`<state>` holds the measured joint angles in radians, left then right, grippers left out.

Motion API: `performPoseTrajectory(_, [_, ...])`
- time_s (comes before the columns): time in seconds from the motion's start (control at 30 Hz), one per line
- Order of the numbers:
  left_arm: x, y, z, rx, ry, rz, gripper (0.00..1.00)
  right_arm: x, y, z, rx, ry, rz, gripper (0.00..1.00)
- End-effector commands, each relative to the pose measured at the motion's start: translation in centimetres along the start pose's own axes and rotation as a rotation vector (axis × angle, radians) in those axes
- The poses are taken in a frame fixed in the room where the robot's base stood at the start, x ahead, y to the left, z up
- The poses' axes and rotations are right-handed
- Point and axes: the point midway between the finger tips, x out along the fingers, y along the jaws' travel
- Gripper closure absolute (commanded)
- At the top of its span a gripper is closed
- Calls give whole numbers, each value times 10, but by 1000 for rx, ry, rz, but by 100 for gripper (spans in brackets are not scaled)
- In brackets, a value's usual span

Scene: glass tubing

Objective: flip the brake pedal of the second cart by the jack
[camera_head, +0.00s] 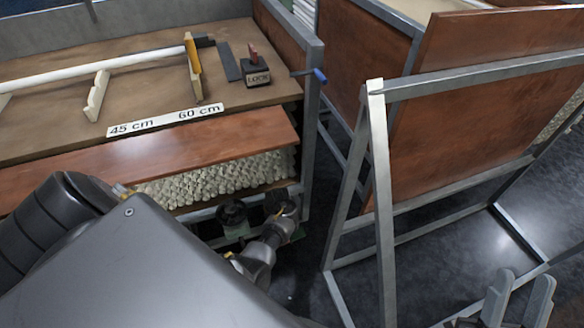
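A cart (313,130) with a grey metal frame stands at the left, its lower corner partly behind my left arm. Small dark parts (232,212) like a caster show low at that corner; I cannot make out a brake pedal among them. My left arm (150,265) covers the lower left, and what looks like its wrist (258,255) reaches toward that corner. The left fingers cannot be made out. My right gripper (522,280) is at the bottom right, fingers apart and empty, away from the cart. I cannot identify a jack.
A blue handle (318,75) sticks out from the cart's frame. A-frame racks with brown panels (480,130) stand at the right. Dark floor (300,275) lies between.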

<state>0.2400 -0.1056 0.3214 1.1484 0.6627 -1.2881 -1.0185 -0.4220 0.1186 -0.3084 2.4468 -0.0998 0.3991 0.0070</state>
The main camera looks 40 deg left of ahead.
Motion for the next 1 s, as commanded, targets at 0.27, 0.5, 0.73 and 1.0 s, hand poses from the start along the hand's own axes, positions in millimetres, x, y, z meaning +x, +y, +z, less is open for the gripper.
performPoseTrajectory(0.27, [-12, 0, 0, -1, -1, -1, 100, 2, -11, 18, 20, -184, -32, 64])
performPoseTrajectory(0.5, [-14, 0, 0, -1, 0, 0, 100, 0, -16, 28, 27, -257, -46, 64])
performPoseTrajectory(0.73, [-14, 0, 0, -1, 0, 0, 100, -1, -16, 28, 27, -258, -46, 64])
performPoseTrajectory(1.0, [-14, 0, 0, -2, 0, -1, 100, -1, -16, 29, 27, -259, -45, 64])
